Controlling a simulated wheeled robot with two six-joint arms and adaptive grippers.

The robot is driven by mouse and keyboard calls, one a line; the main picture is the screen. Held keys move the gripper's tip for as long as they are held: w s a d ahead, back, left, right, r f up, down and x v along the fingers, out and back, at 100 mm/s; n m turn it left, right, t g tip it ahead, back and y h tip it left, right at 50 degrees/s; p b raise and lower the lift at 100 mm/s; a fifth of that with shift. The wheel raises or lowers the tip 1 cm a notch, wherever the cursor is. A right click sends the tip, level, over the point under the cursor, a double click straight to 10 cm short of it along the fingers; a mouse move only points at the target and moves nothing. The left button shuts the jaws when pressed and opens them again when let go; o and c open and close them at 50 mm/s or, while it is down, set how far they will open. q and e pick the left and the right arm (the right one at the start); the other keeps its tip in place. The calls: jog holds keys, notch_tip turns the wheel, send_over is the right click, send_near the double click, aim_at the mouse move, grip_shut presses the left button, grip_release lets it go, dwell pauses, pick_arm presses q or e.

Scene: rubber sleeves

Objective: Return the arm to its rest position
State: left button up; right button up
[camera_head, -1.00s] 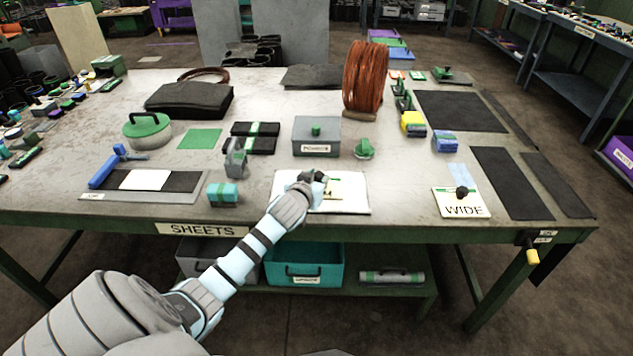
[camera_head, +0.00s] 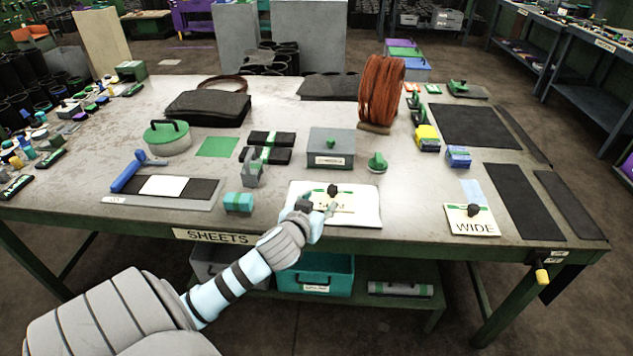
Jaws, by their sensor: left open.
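My left arm comes in from the lower left, and its gripper (camera_head: 318,206) is open over the front part of a white pad (camera_head: 368,209) near the table's front edge. On the pad lies a cream card (camera_head: 345,201) with a green strip and a dark knob (camera_head: 332,190); its lettering is partly hidden by the gripper. The gripper's fingertips are beside the card, and I cannot tell whether they touch it. A similar card marked WIDE (camera_head: 472,226), with a dark knob, lies to the right. My right gripper is not in view.
A grey lidded box (camera_head: 331,148), a green knob (camera_head: 377,162) and a teal block (camera_head: 239,203) stand near the pad. A copper-coloured coil (camera_head: 381,92) stands behind. Dark sheets (camera_head: 522,201) lie at right. A teal bin (camera_head: 316,273) is under the table.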

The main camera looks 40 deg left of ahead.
pick_arm(q)
jog(key=shift+v, duration=0.9)
jog(key=shift+f, duration=0.1)
